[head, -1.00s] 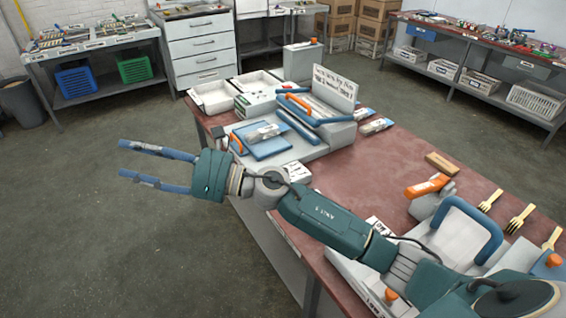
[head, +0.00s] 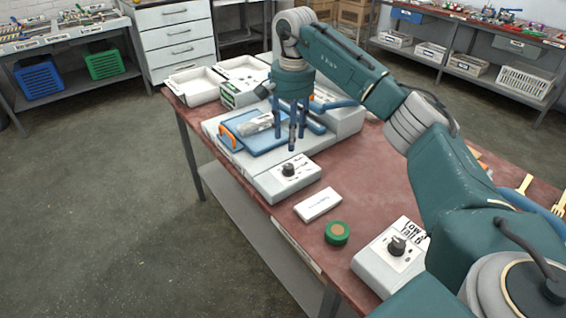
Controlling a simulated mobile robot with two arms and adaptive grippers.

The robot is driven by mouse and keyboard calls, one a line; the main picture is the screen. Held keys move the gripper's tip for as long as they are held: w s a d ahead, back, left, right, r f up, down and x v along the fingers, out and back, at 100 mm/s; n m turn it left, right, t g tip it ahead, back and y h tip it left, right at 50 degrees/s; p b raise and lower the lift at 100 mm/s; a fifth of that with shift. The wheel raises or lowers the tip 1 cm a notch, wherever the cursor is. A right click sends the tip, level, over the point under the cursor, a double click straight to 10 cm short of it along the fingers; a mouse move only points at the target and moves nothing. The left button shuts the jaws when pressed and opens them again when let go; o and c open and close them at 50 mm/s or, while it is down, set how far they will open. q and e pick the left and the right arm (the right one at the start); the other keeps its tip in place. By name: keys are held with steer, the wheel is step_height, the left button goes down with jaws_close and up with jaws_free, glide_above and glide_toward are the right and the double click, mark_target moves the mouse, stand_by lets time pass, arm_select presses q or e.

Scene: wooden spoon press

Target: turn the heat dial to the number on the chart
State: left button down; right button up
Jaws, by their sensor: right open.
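My right gripper (head: 290,140) points down with its dark blue fingers apart and empty. Its fingertips are above and just behind a black dial (head: 288,169) on a pale control box at the front of a grey machine; they look apart from the dial. A second black dial (head: 397,245) sits on another pale box (head: 376,268) nearer the front right. I cannot tell which dial is the heat dial. My left gripper is not in view.
A blue plate (head: 247,142) with a wrapped packet lies on the machine. A white block (head: 318,204) and a green round tin (head: 337,232) stand on the red table (head: 375,185). White trays (head: 195,86) are at the back. My right arm covers the table's right part.

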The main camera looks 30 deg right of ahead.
mark_target(289, 166)
step_height(289, 166, down, 10)
steer(key=shift+a+r+p, duration=0.1)
steer(key=shift+a+p, duration=0.05)
steer(key=shift+p, duration=0.3)
jaws_close()
